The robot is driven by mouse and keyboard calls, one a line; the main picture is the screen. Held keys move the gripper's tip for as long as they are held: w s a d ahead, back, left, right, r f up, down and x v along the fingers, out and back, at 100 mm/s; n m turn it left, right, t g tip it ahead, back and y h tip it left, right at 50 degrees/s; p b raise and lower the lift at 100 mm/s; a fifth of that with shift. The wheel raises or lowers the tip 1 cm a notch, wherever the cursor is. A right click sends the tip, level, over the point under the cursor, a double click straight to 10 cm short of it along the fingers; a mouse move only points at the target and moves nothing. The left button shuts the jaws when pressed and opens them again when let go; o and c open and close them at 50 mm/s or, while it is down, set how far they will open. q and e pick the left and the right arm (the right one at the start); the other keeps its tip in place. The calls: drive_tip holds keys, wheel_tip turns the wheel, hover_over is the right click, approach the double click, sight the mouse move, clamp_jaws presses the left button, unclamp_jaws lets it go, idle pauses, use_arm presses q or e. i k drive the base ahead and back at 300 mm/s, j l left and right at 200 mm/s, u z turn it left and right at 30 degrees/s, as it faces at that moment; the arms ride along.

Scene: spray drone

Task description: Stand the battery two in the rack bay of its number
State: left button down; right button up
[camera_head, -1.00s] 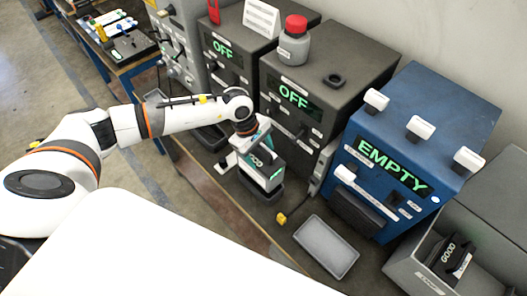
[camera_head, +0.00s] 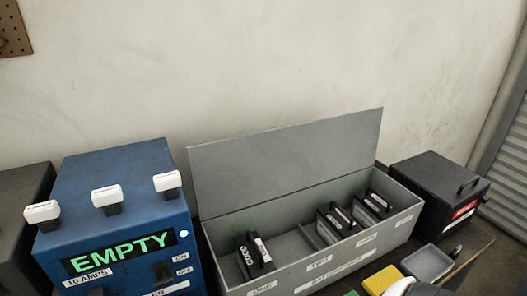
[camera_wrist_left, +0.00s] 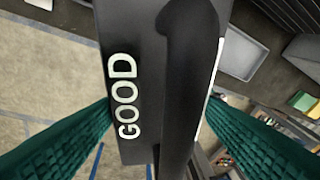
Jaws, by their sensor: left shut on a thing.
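My left gripper (camera_wrist_left: 155,110) shows only in the left wrist view. Its green ridged fingers are shut on a dark grey battery (camera_wrist_left: 125,65) with a black handle and white GOOD lettering. Its number does not show. The grey rack (camera_head: 340,262) stands along the wall in the head view, with its lid up behind it. Its bays carry front labels. A GOOD battery (camera_head: 254,256) stands in the leftmost bay. The bay labelled TWO (camera_head: 307,238) looks empty. Dark batteries (camera_head: 336,220) (camera_head: 377,204) stand in the two bays to its right.
The blue EMPTY machine (camera_head: 118,212) with white-topped knobs stands left of the rack. A black case (camera_head: 440,188) stands at its right end. A grey tray (camera_head: 427,262) and a yellow object (camera_head: 382,279) lie in front. A grey tray (camera_wrist_left: 240,46) also shows in the left wrist view.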

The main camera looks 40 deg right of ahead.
sight(294, 260)
drive_tip(key=k+l, duration=0.4)
drive_tip(key=l, duration=0.25)
drive_tip(key=k+l+z, duration=0.1)
drive_tip(key=k+l, duration=0.15)
drive_tip(key=l+z, duration=0.15)
drive_tip(key=z, duration=1.05)
